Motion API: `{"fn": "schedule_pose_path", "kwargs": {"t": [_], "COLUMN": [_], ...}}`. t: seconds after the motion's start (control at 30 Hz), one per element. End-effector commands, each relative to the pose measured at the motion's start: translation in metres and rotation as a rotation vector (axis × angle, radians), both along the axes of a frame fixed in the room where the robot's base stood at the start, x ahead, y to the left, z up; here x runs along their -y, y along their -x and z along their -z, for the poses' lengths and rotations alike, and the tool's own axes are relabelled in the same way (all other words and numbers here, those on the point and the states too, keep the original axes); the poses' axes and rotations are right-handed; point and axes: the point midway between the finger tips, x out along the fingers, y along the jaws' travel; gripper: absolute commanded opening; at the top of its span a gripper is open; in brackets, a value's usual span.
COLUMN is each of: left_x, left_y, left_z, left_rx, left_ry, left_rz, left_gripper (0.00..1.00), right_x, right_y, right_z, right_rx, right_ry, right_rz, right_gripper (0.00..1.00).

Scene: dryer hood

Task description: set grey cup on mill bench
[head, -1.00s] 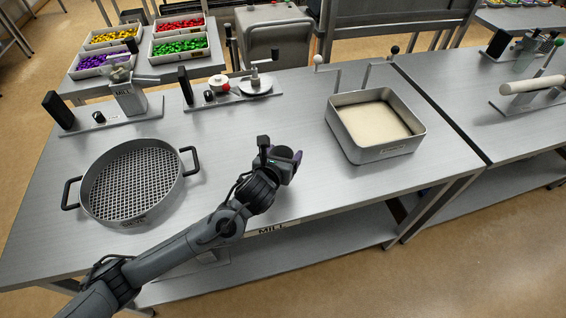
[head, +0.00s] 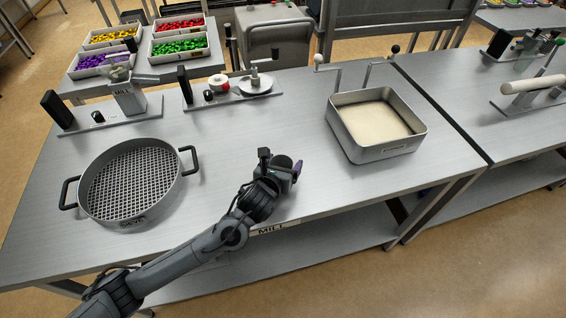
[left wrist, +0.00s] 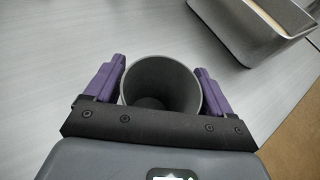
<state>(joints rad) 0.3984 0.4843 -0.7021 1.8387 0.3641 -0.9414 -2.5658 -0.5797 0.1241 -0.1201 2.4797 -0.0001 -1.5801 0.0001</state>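The grey cup (left wrist: 160,85) is seen from above in the left wrist view, its open mouth between the purple fingers of my left gripper (left wrist: 160,88). The fingers lie against both sides of it, and the gripper is shut on it. In the head view my left gripper (head: 287,170) is over the front edge of the mill bench (head: 330,195), which has a MILL label on its front. The cup is mostly hidden there by the gripper. I cannot tell whether its base touches the bench top. My right gripper is not in view.
A round sieve (head: 130,182) stands at the left of the bench, and a square pan of pale powder (head: 378,125) at the right. A mill (head: 127,98) and a small device with a round plate (head: 254,86) stand at the back. The bench middle is clear.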

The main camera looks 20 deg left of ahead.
Motion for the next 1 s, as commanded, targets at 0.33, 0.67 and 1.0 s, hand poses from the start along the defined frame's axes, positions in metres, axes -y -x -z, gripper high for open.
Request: {"fn": "schedule_pose_path", "kwargs": {"t": [0.33,0.67,1.0], "left_x": [0.000,0.000,0.001], "left_y": [0.000,0.027,0.086], "left_z": [-0.001,-0.016,-0.040], "left_rx": [0.000,0.002,0.000], "left_ry": [0.000,-0.003,-0.001], "left_rz": [0.000,0.002,0.004], "left_gripper": [1.00,1.00,1.00], "right_x": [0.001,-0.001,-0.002], "right_y": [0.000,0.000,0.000], "right_z": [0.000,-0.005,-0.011], "right_rx": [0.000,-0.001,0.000], "right_ry": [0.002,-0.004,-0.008], "right_rz": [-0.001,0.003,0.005], "right_gripper": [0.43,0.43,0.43]}}
